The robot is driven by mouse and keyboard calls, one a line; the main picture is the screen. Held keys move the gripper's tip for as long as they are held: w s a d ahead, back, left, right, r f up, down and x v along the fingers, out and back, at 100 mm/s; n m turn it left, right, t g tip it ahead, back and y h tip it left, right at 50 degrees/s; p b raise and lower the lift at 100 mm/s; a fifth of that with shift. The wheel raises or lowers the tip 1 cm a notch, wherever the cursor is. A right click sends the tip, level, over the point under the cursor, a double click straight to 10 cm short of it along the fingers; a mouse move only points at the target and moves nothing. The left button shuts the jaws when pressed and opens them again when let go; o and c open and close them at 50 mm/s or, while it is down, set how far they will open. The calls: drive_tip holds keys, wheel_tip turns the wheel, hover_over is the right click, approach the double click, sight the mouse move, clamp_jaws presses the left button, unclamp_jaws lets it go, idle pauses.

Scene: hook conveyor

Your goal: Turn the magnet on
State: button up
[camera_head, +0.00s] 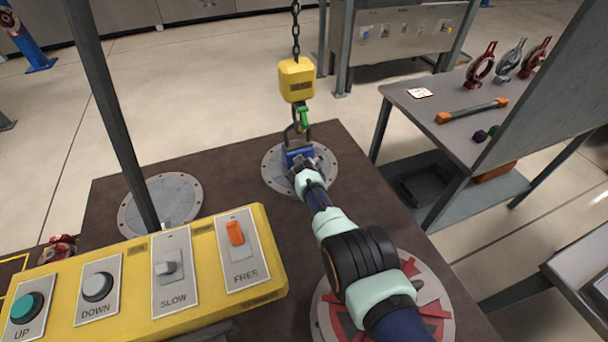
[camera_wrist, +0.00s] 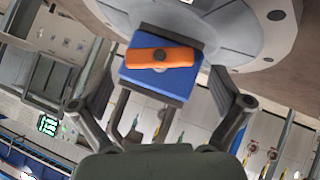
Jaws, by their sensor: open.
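The magnet is a blue block (camera_wrist: 165,84) with an orange lever (camera_wrist: 160,58) lying crosswise on its face. In the head view the blue magnet (camera_head: 296,157) is at the round grey plate (camera_head: 277,180), below the yellow hoist block (camera_head: 296,80) and its hook (camera_head: 303,122). My gripper (camera_head: 308,163) is right at the magnet and partly hides it. In the wrist view my gripper (camera_wrist: 162,80) is open, its fingers spread on both sides of the block and lever. I see no clear finger contact with the lever.
A yellow control box (camera_head: 140,275) with UP, DOWN, SLOW and FREE controls stands at front left. A second grey plate (camera_head: 165,200) lies left on the brown platform. A grey table (camera_head: 450,115) with tools is at right. A chain (camera_head: 296,30) hangs above the hoist block.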

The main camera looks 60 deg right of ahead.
drive_tip(key=b+x, duration=0.3)
drive_tip(key=b, duration=0.4)
drive_tip(key=shift+f, duration=0.35)
drive_tip(key=b, duration=0.2)
drive_tip(key=shift+w+d+b, duration=0.15)
drive_tip(key=shift+d+b, duration=0.15)
drive_tip(key=shift+b, duration=0.05)
drive_tip(key=shift+r, duration=0.15)
